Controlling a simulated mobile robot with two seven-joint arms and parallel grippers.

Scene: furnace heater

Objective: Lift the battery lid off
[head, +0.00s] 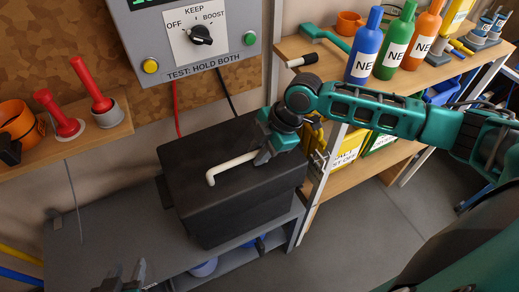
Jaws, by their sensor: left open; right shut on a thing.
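The black battery box with its dark lid (205,155) stands on a grey bench in the head view. A cream bar handle (229,168) lies across the lid's top. My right gripper (262,157) comes in from the right and is shut on the right end of this handle. The lid appears seated on the box; whether there is a gap under it cannot be told. My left gripper (128,284) is at the bottom left edge, open and empty, apart from the box and partly cut off by the frame.
A grey control panel (188,40) with a black knob hangs above the box, with red and black cables running down behind it. A wooden shelf (103,134) at left holds red-handled tools. Shelves at right hold bottles (364,50) and bins. The bench's left part (110,215) is clear.

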